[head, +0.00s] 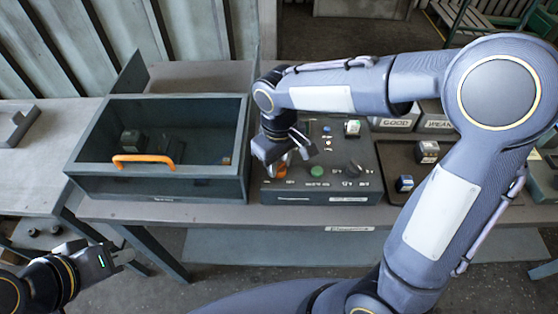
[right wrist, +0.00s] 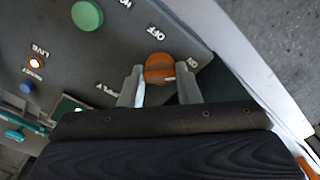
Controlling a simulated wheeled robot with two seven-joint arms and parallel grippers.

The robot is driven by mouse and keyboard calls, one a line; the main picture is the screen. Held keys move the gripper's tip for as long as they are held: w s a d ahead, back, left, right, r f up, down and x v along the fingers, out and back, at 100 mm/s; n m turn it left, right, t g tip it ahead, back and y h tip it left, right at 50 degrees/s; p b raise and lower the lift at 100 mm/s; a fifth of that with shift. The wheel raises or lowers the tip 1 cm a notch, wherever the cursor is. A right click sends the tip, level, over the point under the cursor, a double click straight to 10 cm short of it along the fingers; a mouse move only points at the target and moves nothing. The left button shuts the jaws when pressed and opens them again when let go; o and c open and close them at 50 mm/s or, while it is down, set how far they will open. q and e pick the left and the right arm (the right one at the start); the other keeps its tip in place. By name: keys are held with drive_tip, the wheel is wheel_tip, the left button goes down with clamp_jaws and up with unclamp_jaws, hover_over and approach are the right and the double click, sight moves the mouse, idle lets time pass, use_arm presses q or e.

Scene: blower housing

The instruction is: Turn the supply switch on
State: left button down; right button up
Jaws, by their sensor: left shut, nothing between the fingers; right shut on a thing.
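The supply switch is an orange rotary knob (right wrist: 158,67) on the grey control panel (right wrist: 120,50), with OFF and ON lettered beside it. A small pale mark shows on the knob's edge on the ON side, but its exact setting is hard to read. My right gripper (right wrist: 160,78) is shut on the knob, one finger on each side. In the head view the knob (head: 279,170) shows below my right gripper (head: 284,158), partly covered. My left gripper (head: 126,256) is shut and empty, low at the left in front of the table.
A glass-topped box (head: 160,186) with an orange handle (head: 143,159) stands left of the panel. A dark tray with small blocks (head: 404,183) lies right.

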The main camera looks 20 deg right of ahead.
sight(279, 165)
drive_tip(key=o, duration=1)
wheel_tip(279, 165, up, 8)
drive_tip(key=shift+f, duration=0.1)
drive_tip(key=s+d+m+t+y, duration=0.1)
drive_tip(key=s+d+m+t, duration=0.1)
drive_tip(key=s, duration=0.3)
drive_tip(key=s+d+f+m+t+y, duration=0.1)
drive_tip(key=s+d+m, duration=0.2)
drive_tip(key=s, duration=0.3)
drive_tip(key=s+d+f+m+t+y, duration=0.1)
drive_tip(key=s+d+m+t, duration=0.1)
drive_tip(key=s+d, duration=0.2)
drive_tip(key=shift+s+d+f+t+y, duration=0.1)
drive_tip(key=shift+s+t+y, duration=0.1)
drive_tip(key=shift+s, duration=0.15)
drive_tip(key=shift+s+f+t+y, duration=0.1)
drive_tip(key=shift+s+y, duration=0.1)
drive_tip(key=shift+s, duration=0.1)
